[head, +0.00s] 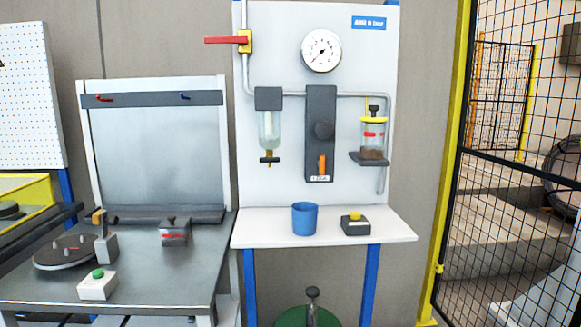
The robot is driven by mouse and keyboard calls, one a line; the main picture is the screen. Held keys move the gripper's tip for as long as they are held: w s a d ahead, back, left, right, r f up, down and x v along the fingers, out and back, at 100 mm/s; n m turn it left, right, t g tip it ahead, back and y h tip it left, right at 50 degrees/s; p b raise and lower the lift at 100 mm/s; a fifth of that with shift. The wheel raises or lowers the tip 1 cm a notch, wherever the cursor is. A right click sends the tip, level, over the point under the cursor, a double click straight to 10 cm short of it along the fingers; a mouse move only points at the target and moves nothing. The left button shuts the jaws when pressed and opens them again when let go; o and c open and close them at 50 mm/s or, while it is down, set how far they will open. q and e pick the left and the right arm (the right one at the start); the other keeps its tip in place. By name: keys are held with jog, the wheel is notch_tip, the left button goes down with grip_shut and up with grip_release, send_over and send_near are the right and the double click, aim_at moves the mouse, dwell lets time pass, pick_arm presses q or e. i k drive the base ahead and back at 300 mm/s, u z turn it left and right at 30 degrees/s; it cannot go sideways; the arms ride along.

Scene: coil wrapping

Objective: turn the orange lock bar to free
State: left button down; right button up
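The orange lock bar (322,165) sits low on a dark grey vertical block (319,105) on the white wall panel. The bar stands upright, just below a round dark knob (323,130). A small white label (320,178) with print too small to read is under the bar. Neither of my grippers shows in the head view.
A white shelf (390,231) below the panel holds a blue cup (304,218) and a grey box with a yellow button (355,223). Glass bowls flank the block. A red-handled valve (225,40) and gauge (321,50) are above. A mesh fence (500,160) stands right.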

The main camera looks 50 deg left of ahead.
aim_at(321, 162)
jog(key=u, duration=1.55)
